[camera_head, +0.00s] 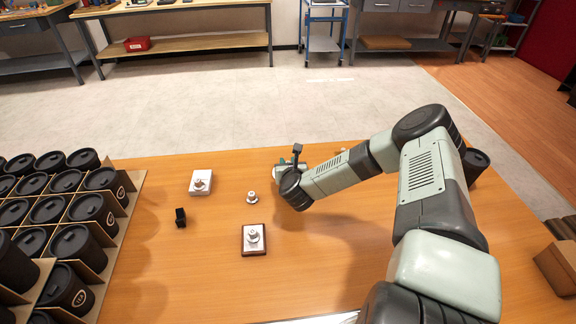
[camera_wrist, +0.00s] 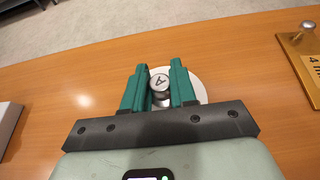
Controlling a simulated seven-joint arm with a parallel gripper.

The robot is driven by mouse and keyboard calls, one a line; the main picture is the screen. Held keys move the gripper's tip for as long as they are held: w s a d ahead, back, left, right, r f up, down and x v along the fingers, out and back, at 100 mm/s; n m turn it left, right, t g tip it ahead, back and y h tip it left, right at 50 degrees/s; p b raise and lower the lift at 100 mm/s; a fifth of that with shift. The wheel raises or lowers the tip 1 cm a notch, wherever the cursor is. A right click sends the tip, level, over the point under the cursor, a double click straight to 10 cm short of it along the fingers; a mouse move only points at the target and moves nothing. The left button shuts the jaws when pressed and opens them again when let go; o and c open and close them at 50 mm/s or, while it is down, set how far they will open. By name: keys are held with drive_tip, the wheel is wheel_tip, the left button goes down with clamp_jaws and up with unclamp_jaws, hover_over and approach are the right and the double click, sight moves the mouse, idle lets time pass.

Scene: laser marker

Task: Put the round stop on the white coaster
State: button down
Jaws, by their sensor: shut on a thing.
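My gripper (camera_wrist: 159,70) has green fingers and is shut on a silver round stop (camera_wrist: 159,84) with a letter A on its top. A white round disc, which looks like the white coaster (camera_wrist: 199,88), shows below and around the fingers, mostly to the right of the stop. I cannot tell whether the stop touches it. In the head view my gripper (camera_head: 290,164) is low over the table, partly behind my wrist, and the held stop and disc are hidden or too small to make out.
Silver stops stand on a white block (camera_head: 201,190), on a dark-edged plate (camera_head: 255,250) and alone (camera_head: 252,197) on the table. A small black object (camera_head: 180,217) is left of them. A gold plate (camera_wrist: 303,65) lies right of my gripper. Cardboard-divided black cups (camera_head: 88,212) fill the left.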

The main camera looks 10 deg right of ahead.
drive_tip(key=shift+f, duration=0.4)
drive_tip(key=shift+f, duration=0.15)
drive_tip(key=c, duration=0.9)
unclamp_jaws()
drive_tip(key=v, duration=1.2)
